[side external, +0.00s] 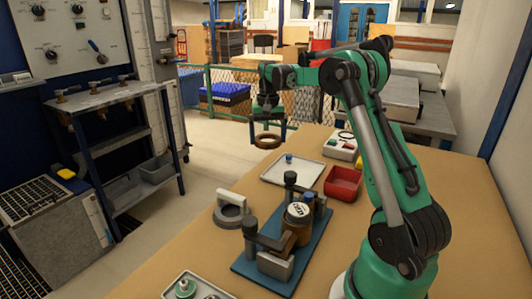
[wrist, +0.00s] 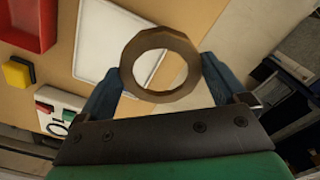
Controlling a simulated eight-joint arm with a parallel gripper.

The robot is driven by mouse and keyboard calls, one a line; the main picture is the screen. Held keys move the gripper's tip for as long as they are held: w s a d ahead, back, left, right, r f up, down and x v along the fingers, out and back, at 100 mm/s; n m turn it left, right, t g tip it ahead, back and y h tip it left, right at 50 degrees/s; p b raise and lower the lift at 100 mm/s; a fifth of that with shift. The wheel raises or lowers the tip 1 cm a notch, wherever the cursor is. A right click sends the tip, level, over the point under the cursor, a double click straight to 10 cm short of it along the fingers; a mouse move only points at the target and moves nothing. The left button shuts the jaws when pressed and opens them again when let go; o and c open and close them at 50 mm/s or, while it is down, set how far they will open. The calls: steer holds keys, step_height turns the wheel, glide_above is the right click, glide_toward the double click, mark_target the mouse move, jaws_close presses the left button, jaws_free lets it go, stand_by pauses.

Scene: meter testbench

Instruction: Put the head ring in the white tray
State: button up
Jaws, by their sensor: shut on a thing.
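The head ring (wrist: 126,72) is a brown, flat ring held between the two blue fingers of my gripper (wrist: 160,85) in the wrist view. In the side external view the head ring (side external: 267,141) hangs level in my gripper (side external: 268,134), well above the table. The white tray (side external: 291,170) lies flat on the table, below and a little right of the ring in that view.
A red bin (side external: 343,183) stands right of the tray. A white box with coloured buttons (side external: 342,146) is behind it. A blue base (side external: 250,262) with a meter and dark posts stands in front. A grey ring-shaped part with a white handle (side external: 232,211) lies left.

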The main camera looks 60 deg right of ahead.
steer(key=s+d+f+m, duration=0.1)
steer(key=s+d, duration=0.1)
steer(key=d, duration=0.2)
glide_above(280, 175)
steer(key=shift+m, duration=0.3)
step_height(280, 175, down, 8)
steer(key=shift+r, duration=0.25)
steer(key=shift+f, duration=0.45)
steer(key=shift+f, duration=0.2)
steer(key=shift+f, duration=0.35)
steer(key=o, duration=1)
steer(key=shift+c, duration=0.2)
steer(key=shift+r, duration=0.1)
